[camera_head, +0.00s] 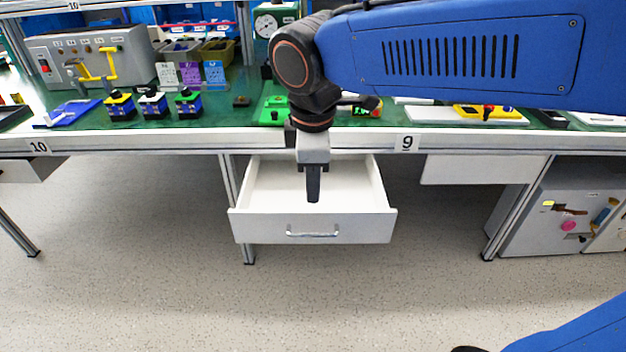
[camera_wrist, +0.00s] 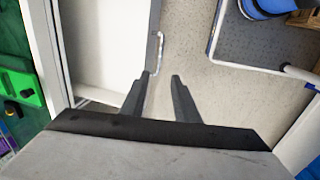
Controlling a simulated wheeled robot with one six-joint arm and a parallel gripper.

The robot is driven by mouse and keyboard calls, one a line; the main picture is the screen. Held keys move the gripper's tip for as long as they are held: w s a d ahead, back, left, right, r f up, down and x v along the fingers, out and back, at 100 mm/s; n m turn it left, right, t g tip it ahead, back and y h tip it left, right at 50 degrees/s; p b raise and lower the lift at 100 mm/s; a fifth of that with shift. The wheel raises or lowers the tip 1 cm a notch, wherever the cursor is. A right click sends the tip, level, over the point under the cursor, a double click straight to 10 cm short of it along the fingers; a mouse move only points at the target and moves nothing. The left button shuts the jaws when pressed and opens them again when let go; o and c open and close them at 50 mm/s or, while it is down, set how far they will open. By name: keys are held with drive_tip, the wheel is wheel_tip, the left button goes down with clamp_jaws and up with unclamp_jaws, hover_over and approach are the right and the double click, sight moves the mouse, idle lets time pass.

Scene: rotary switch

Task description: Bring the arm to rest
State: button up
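My gripper (camera_head: 313,190) hangs down in front of the bench edge, over the open white drawer, in the head view. In the wrist view my gripper (camera_wrist: 161,78) has its two dark fingers spread apart with nothing between them. My blue arm comes in from the upper right of the head view. The rotary switch cannot be picked out for certain among the devices on the bench.
The drawer (camera_head: 360,227) stands pulled out below the bench; its handle (camera_wrist: 158,48) lies near the fingertips in the wrist view. A green device (camera_head: 270,112) sits on the bench (camera_head: 217,117). A grey control box (camera_head: 95,58) stands at the left. The floor in front is clear.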

drive_tip(key=s+d+f+m+t, duration=0.1)
drive_tip(key=s+d+f+m, duration=0.2)
drive_tip(key=d+m, duration=0.3)
drive_tip(key=s+d+f+m, duration=0.3)
drive_tip(key=d+m, duration=0.2)
drive_tip(key=d, duration=0.7)
drive_tip(key=s+d+f+m+t, duration=0.1)
drive_tip(key=s+d+f+m, duration=0.2)
drive_tip(key=d+m, duration=0.3)
drive_tip(key=s+d, duration=0.1)
drive_tip(key=d, duration=0.2)
drive_tip(key=shift+m+t, duration=0.3)
